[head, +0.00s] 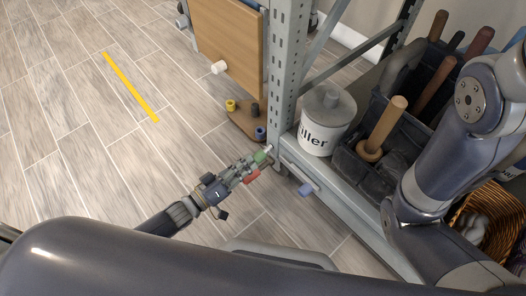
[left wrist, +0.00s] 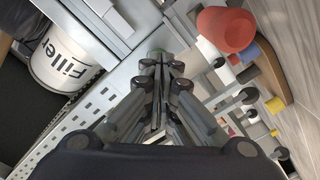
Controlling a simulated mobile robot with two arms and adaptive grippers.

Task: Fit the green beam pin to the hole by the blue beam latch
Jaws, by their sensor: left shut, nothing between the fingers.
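The green beam pin (head: 262,156) shows at the tips of my left gripper (head: 250,165), beside the upright post; a pale tip shows at its upper end. In the left wrist view a sliver of green pin (left wrist: 156,51) shows just beyond the fingertips of my left gripper (left wrist: 160,62), which hide most of it. The fingers are shut with nothing between them; I cannot tell whether they touch the pin. The blue beam latch (head: 306,190) sits on the shelf's front beam, right of the gripper. The hole by it cannot be made out. My right gripper is not in view.
A red part (head: 252,177) is close beside the left fingers. The perforated upright post (head: 287,70) stands beyond them. A white filler tub (head: 322,125) and dark bins stand on the shelf. A low board (head: 243,121) carries yellow, black and blue pegs. Floor left is open.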

